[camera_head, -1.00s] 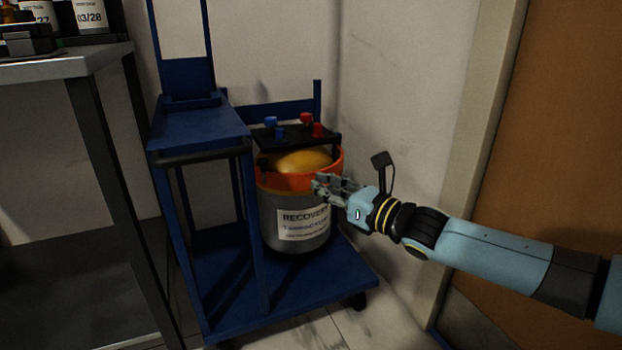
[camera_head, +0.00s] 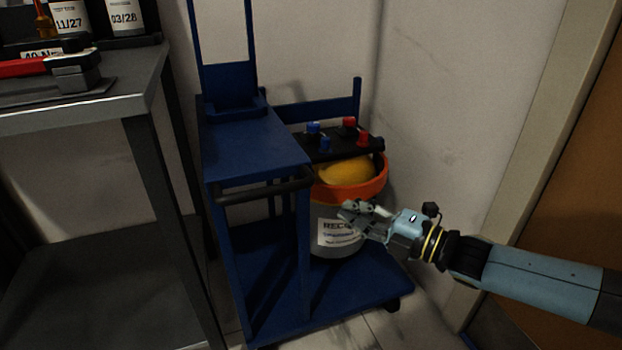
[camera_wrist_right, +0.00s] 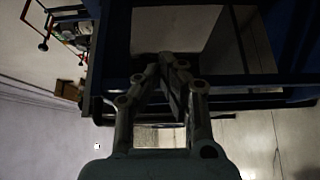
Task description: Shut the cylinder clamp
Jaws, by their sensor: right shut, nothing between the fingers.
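The grey cylinder (camera_head: 326,216) stands upright on a blue cart, with a yellow top and a white label that reads partly "RECO". An orange band (camera_head: 372,188) circles its upper part. It may be the clamp, but I cannot tell whether it is open or shut. My right gripper (camera_head: 350,209) is shut and empty. It overlaps the cylinder's front just below the band and covers part of the label; contact is unclear. In the right wrist view the gripper's fingers (camera_wrist_right: 172,60) meet in front of dark blue cart parts. My left gripper is not in view.
The blue cart (camera_head: 268,295) has a raised shelf with a dark handle bar at left. Blue and red valve knobs (camera_head: 349,123) sit on a black block above the cylinder. A grey workbench (camera_head: 130,95) stands at left, a wall behind, a brown door (camera_head: 585,170) at right.

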